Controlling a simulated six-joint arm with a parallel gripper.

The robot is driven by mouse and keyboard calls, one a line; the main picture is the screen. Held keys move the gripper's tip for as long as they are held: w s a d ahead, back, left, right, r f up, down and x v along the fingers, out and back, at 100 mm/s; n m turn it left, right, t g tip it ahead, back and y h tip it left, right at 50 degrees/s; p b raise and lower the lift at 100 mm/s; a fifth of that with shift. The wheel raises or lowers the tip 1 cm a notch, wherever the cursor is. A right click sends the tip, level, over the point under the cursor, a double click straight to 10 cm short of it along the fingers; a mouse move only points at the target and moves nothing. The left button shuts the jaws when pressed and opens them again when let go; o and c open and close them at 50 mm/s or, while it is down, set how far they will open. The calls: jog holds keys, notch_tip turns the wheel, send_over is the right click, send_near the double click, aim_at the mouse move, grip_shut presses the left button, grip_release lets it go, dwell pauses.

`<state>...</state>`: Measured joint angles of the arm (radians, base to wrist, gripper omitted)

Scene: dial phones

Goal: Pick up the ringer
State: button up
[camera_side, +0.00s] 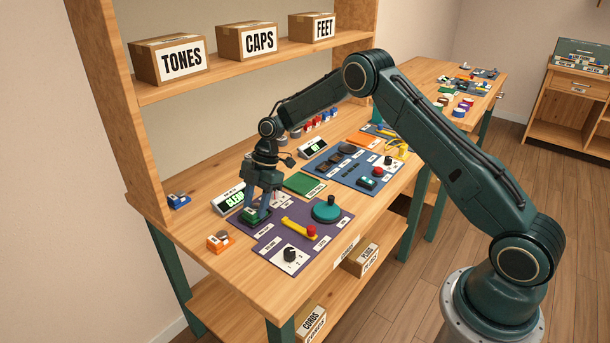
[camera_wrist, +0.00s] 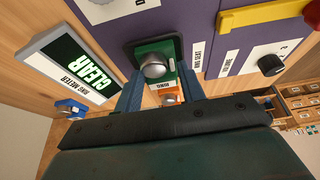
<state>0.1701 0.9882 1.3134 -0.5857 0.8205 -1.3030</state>
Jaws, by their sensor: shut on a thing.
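The ringer is a small green block with a silver dome (camera_wrist: 153,66), seen between my fingers in the wrist view. In the side view the green ringer (camera_side: 254,216) is at the left end of the purple mat, partly hidden by my gripper (camera_side: 262,196). My gripper (camera_wrist: 161,80) points down and is shut on it, one finger on each side. A dark seat (camera_wrist: 132,50) surrounds the ringer, beside a "RING SEAT" label (camera_wrist: 197,56). I cannot tell whether the ringer touches the seat's floor.
A meter reading "CLEAR" (camera_side: 232,199) stands close behind my gripper. An orange block with a dome (camera_side: 218,242) and a blue block (camera_side: 178,201) lie on the bare wood to the left. The purple mat (camera_side: 270,240) carries a yellow bar, a teal dial (camera_side: 326,210) and a black knob.

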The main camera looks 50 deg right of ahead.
aim_at(256, 207)
jog(key=shift+r, duration=0.15)
notch_tip(256, 207, up, 20)
jog(key=shift+f, duration=0.25)
dwell(0.4)
jog(key=shift+r, duration=0.1)
dwell(0.7)
jog(key=shift+d, duration=0.1)
jog(key=d+m+t+h, duration=0.35)
jog(key=d+m, duration=1.05)
jog(key=d, duration=0.6)
jog(key=shift+n+t+y, duration=0.3)
jog(key=shift+t+y, duration=0.05)
jog(key=shift+y, duration=0.1)
jog(key=f, duration=1.6)
jog(key=shift+a, duration=0.3)
